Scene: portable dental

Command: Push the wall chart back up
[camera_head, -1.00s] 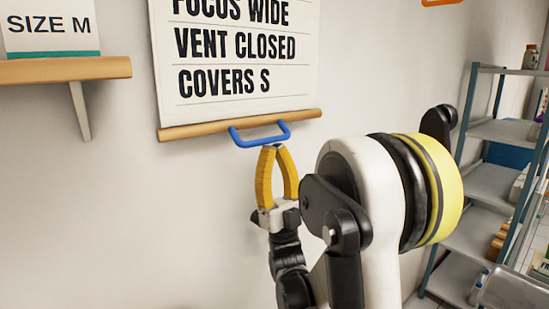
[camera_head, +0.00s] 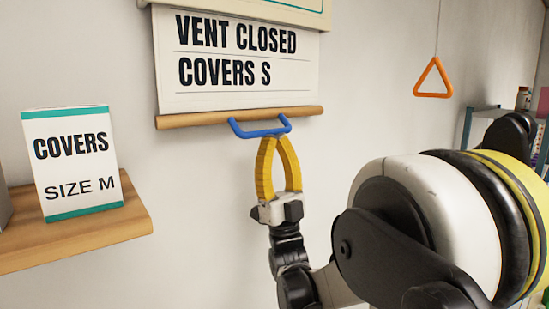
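The wall chart (camera_head: 240,65) hangs on the wall at top centre, with a short stretch of its sheet showing below a cream housing (camera_head: 285,8). Its lines read "VENT CLOSED" and "COVERS S". A wooden bar (camera_head: 200,118) runs along its bottom edge, with a blue handle (camera_head: 240,132) hanging from it. My gripper (camera_head: 277,142) points up from below, its two yellow fingers curving together at the handle. The fingertips meet at the handle's lower bar and seem to touch it; I cannot tell whether they grip it.
A wooden shelf (camera_head: 120,225) at left holds a "COVERS SIZE M" box (camera_head: 78,165). An orange triangle pull (camera_head: 433,80) hangs on a cord at right. A metal rack (camera_head: 468,130) stands behind my arm. The wall below the chart is bare.

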